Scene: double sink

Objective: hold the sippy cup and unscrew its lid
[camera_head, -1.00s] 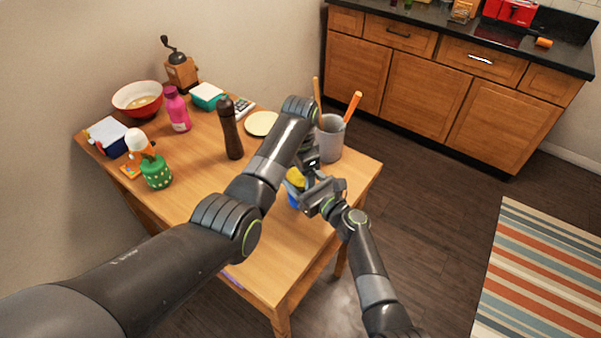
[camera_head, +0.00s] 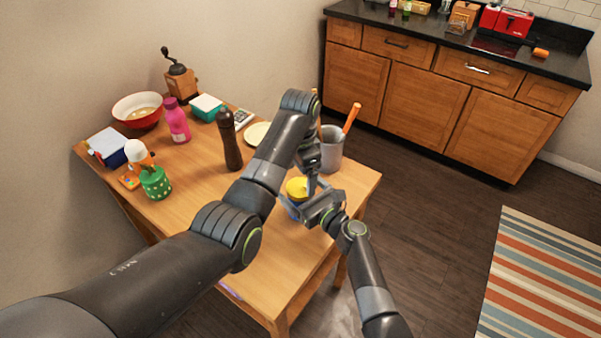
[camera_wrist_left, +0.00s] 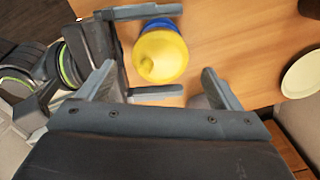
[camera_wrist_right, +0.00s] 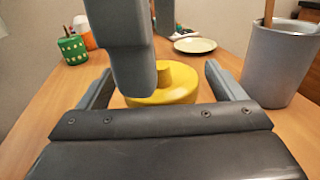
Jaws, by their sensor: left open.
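The sippy cup has a blue body (camera_head: 290,211) and a yellow lid (camera_head: 296,188) with a spout, and stands near the table's right front edge. My left gripper (camera_wrist_left: 158,70) is open above the cup; the lid (camera_wrist_left: 160,54) shows beyond its fingertips, not between them. My right gripper (camera_wrist_right: 160,80) reaches in low from the side, its fingers apart on either side of the cup, with gaps beside the lid (camera_wrist_right: 165,88). The left gripper hides part of the lid in the right wrist view. The cup's lower body is mostly hidden.
A grey utensil holder (camera_head: 330,150) stands close behind the grippers. A dark brown mill (camera_head: 229,140), a pale plate (camera_head: 256,133) and a pink bottle (camera_head: 177,122) stand farther left.

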